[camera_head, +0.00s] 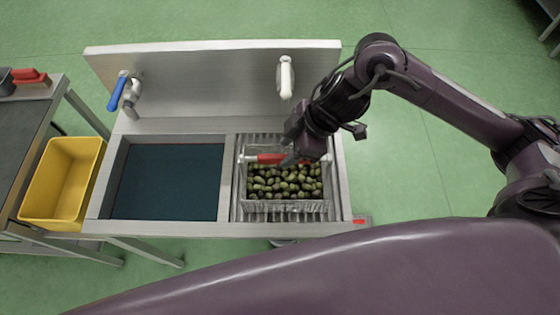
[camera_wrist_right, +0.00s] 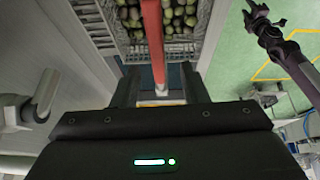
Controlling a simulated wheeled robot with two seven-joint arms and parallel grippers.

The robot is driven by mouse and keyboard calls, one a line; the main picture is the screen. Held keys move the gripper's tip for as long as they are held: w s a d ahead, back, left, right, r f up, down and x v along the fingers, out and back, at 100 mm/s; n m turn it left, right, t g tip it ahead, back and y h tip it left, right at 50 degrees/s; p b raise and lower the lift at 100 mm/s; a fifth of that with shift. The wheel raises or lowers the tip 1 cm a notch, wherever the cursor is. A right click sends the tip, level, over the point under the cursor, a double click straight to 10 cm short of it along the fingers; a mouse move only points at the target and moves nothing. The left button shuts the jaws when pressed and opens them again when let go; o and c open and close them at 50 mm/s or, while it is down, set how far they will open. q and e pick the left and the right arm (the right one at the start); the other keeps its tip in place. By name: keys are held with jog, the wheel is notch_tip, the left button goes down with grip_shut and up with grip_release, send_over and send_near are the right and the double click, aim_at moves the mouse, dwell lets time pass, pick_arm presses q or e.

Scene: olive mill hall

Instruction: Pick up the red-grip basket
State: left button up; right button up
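The red-grip basket (camera_head: 285,206) is a wire basket full of green and dark olives, sitting in the right-hand basin of a steel sink unit. Its red grip (camera_head: 268,158) spans the top of the basket. My right gripper (camera_head: 291,158) is at the grip from above, hiding its right part. In the right wrist view the red grip (camera_wrist_right: 153,45) runs between my two spread fingers (camera_wrist_right: 160,88), with gaps visible beside it. My left gripper (camera_wrist_right: 256,12) shows small at the upper right of that view; its finger state is unclear.
The left basin (camera_head: 168,180) has a dark blue floor and looks empty. A blue-handled tap (camera_head: 118,92) and a white tap (camera_head: 285,78) stand at the back panel (camera_head: 210,75). A yellow crate (camera_head: 62,180) and a dark-topped table (camera_head: 22,140) are at left.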

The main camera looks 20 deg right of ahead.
jog(key=shift+s+d+r+h, duration=0.1)
jog(key=shift+d+h, duration=0.2)
jog(key=shift+d, duration=0.55)
jog(key=shift+s+d, duration=0.15)
jog(key=shift+s, duration=0.05)
jog(key=x, duration=0.2)
jog(key=shift+a+f, duration=0.25)
jog(key=shift+f, duration=0.05)
jog(key=x, duration=0.2)
jog(key=p+x, duration=0.1)
jog(key=x, duration=0.1)
jog(key=shift+w+a+f, duration=0.15)
jog(key=shift+w+a, duration=0.1)
jog(key=shift+f, duration=0.2)
jog(key=c, duration=0.9)
pick_arm(q)
jog(key=shift+s+r, duration=0.45)
jog(key=shift+r, duration=0.25)
pick_arm(e)
grip_shut()
pick_arm(q)
jog(key=shift+a, duration=0.1)
pick_arm(e)
jog(key=shift+w+r, duration=0.1)
